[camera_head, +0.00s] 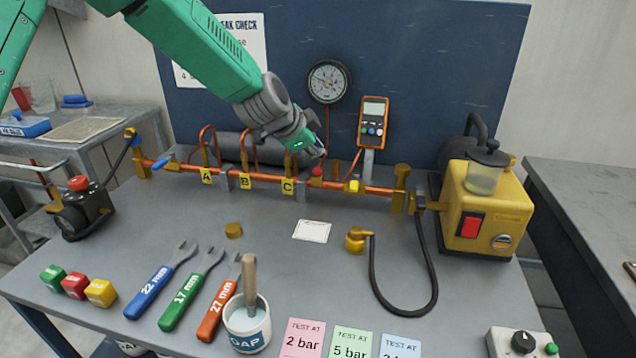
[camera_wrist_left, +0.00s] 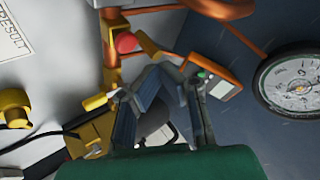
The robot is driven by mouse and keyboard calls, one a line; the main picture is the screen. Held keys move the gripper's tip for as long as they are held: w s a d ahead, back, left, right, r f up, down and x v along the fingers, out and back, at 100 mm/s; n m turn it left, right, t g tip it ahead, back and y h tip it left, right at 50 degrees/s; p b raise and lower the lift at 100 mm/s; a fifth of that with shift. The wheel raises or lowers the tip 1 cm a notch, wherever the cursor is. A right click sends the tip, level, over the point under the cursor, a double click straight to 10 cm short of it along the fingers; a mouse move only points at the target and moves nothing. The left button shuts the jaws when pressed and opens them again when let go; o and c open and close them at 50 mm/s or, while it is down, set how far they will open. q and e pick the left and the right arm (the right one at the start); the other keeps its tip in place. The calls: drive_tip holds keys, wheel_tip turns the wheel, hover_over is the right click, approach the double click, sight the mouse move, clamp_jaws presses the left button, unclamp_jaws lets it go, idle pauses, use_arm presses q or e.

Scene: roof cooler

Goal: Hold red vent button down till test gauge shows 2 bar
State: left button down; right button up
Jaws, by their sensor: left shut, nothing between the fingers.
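The red vent button (camera_head: 317,171) sits on the copper pipe, right of label C. It also shows in the left wrist view (camera_wrist_left: 126,42), left of my fingertips. The round test gauge (camera_head: 328,81) hangs on the blue back panel; its needle is too small to read. The gauge also shows at the right of the wrist view (camera_wrist_left: 296,86). My left gripper (camera_head: 320,151) is shut and empty, just above the button in the head view. A gap shows between fingers and button in the wrist view. My right gripper is out of view.
An orange handheld meter (camera_head: 373,122) stands behind the pipe. A yellow block (camera_head: 353,186) is right of the button. A yellow pump (camera_head: 484,205) stands at right, its hose looping over the bench. Wrenches (camera_head: 190,289) and a soap pot (camera_head: 247,325) lie in front.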

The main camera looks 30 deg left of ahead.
sight(317, 170)
use_arm(q)
wheel_tip(317, 170, down, 2)
drive_tip(key=shift+f+b, duration=0.1)
drive_tip(key=shift+b, duration=0.3)
idle(1.1)
drive_tip(key=shift+f, duration=0.3)
drive_tip(key=shift+s+d+f+b, duration=0.15)
drive_tip(key=shift+f+b, duration=0.15)
drive_tip(key=shift+f, duration=0.35)
idle(1.9)
idle(1.7)
drive_tip(key=shift+r+p, duration=0.9)
drive_tip(key=shift+r, duration=0.15)
